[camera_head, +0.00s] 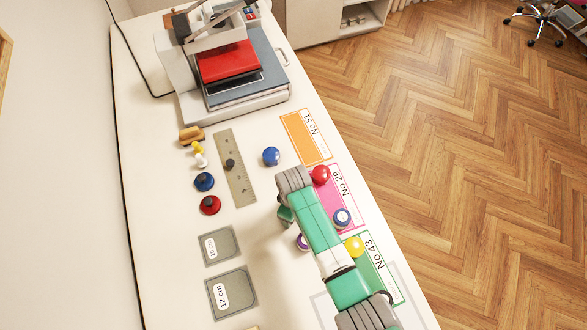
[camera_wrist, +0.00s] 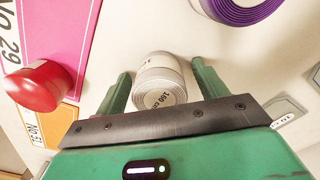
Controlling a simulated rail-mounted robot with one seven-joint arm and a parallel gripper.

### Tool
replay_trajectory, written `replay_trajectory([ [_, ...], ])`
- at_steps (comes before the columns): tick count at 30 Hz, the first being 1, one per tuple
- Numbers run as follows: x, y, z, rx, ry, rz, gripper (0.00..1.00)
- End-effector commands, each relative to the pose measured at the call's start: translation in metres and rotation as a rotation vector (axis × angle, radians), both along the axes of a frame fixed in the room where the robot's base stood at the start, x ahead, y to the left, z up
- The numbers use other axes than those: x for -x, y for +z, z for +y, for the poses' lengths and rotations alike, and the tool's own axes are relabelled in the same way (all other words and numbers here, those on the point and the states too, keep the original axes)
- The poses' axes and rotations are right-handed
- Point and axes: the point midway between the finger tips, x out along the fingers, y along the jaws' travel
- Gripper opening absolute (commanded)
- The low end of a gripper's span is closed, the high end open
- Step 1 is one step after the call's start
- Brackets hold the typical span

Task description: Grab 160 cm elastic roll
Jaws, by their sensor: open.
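A white roll (camera_wrist: 160,72) labelled "160 cm" stands on the table in the wrist view. My gripper (camera_wrist: 163,84) is open, with one green finger on each side of the roll. The roll lies between the fingers, and I cannot tell whether either touches it. In the head view my arm hides the roll, and only a bit of my gripper (camera_head: 285,215) shows beside the arm.
A purple roll (camera_wrist: 243,8) is close by at upper right.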

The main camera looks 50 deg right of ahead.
Motion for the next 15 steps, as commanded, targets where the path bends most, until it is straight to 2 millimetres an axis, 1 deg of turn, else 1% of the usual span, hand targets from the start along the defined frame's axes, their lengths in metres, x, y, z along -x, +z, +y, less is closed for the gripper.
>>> replay_trajectory([
  [2, -0.0001, 0.0005, 0.0, 0.0, 0.0, 0.0, 0.71],
  [3, -0.0001, 0.0005, 0.0, 0.0, 0.0, 0.0, 0.67],
  [8, -0.0001, 0.0006, 0.0001, 0.0, 0.0, 0.0, 0.36],
  [9, -0.0001, 0.0007, 0.0, 0.0, 0.0, 0.0, 0.28],
  [10, -0.0002, 0.0007, 0.0001, 0.0, 0.0, 0.0, 0.23],
  [15, -0.0002, 0.0008, 0.0001, 0.0, 0.0, 0.0, 0.23],
])
